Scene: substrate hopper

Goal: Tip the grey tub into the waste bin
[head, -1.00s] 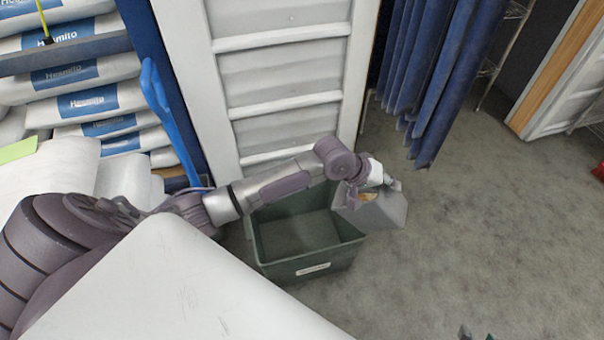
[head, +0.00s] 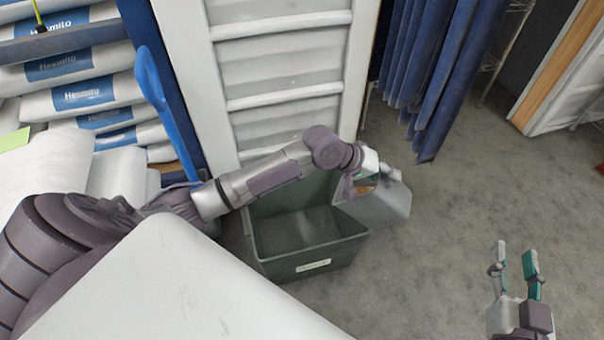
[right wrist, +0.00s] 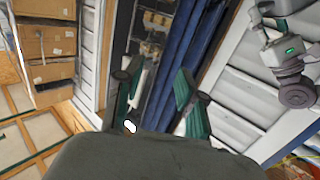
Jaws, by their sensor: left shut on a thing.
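The grey tub (head: 380,208) hangs from my left gripper (head: 380,174), which is shut on it. In the head view the tub overlaps the right rim of the dark green waste bin (head: 268,258); its height above the rim is hard to judge. A little orange-brown shows in the tub's mouth, partly hidden by the gripper. The bin stands on the floor with a white label on its front, and its visible inside looks empty. My right gripper (head: 515,262) is open and empty at the lower right; its spread fingers also show in the right wrist view (right wrist: 158,92).
A white ribbed panel (head: 280,80) stands behind the bin. Blue strip curtains (head: 430,80) hang to its right. Stacked white sacks (head: 85,95) and a blue scoop-like tool (head: 165,110) are at the left. The grey floor (head: 450,215) right of the bin is clear.

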